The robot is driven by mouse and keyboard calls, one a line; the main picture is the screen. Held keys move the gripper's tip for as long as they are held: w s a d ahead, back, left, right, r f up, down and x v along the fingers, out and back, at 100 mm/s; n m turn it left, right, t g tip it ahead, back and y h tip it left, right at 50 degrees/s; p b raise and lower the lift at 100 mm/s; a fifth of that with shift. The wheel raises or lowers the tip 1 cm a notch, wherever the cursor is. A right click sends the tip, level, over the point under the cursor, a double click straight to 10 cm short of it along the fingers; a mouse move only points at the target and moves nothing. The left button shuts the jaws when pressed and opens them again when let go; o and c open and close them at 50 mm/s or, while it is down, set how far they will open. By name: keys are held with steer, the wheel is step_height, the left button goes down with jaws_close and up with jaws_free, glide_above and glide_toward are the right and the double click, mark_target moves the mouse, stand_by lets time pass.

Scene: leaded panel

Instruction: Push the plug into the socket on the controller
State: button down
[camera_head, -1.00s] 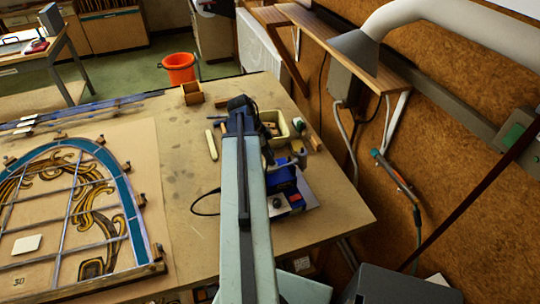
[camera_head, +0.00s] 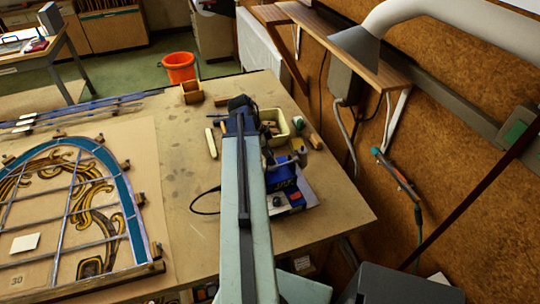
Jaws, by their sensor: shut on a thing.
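The controller (camera_head: 283,178) is a blue box with a red part on its front, on a grey base near the right edge of the workbench. My arm reaches away over the bench, just left of the controller, and covers part of it. My gripper (camera_head: 240,104) is at the dark far end of the arm, seen from behind and above. Its fingertips are hidden. The plug does not show, and I cannot make out the socket. A black cable (camera_head: 204,200) loops on the bench left of my arm and runs behind it.
The leaded panel (camera_head: 132,213) lies on the workbench (camera_head: 180,160) at the left. A cream tub (camera_head: 283,124) with small things stands beyond the controller. A pale stick (camera_head: 211,143) lies left of my arm. A torch (camera_head: 392,172) hangs at the right wall.

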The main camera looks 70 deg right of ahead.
steer(key=shift+f+b, duration=0.3)
steer(key=shift+f, duration=0.1)
steer(key=c, duration=1)
jaws_free()
steer(key=shift+r, duration=0.1)
steer(key=p+v, duration=0.7)
steer(key=shift+w+r, duration=0.15)
steer(key=shift+r, duration=0.2)
steer(key=shift+f, duration=0.15)
